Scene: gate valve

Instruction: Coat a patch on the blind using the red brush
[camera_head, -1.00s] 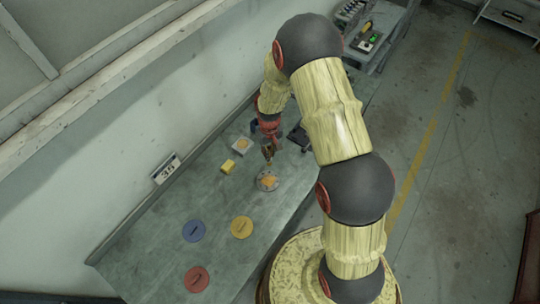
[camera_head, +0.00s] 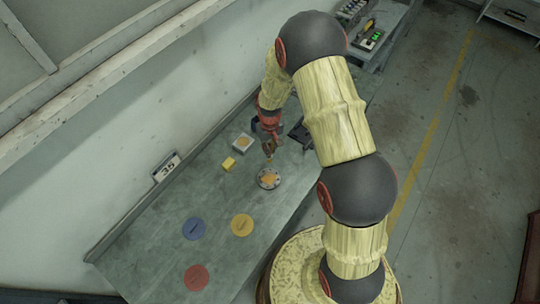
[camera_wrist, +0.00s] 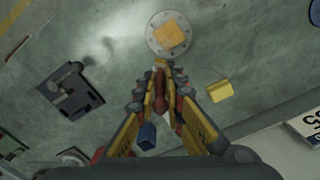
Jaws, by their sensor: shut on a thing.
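The blind is a round grey flange (camera_head: 269,178) lying flat on the bench, with an orange patch on its face. It also shows at the top of the wrist view (camera_wrist: 151,43), with several bolt holes around the rim. My gripper (camera_head: 268,148) is just above and behind the blind in the head view. In the wrist view its fingers (camera_wrist: 160,80) are closed around a slim red thing (camera_wrist: 160,68), apparently the red brush, most of which the fingers hide. A small gap seems to separate the brush from the blind; contact is unclear.
A yellow block (camera_head: 229,163) and a pale square tray (camera_head: 236,145) lie left of the blind. Blue (camera_head: 194,229), yellow (camera_head: 242,225) and red (camera_head: 196,278) discs lie nearer on the bench (camera_head: 150,250). A dark fixture (camera_wrist: 62,95) stands on the other side.

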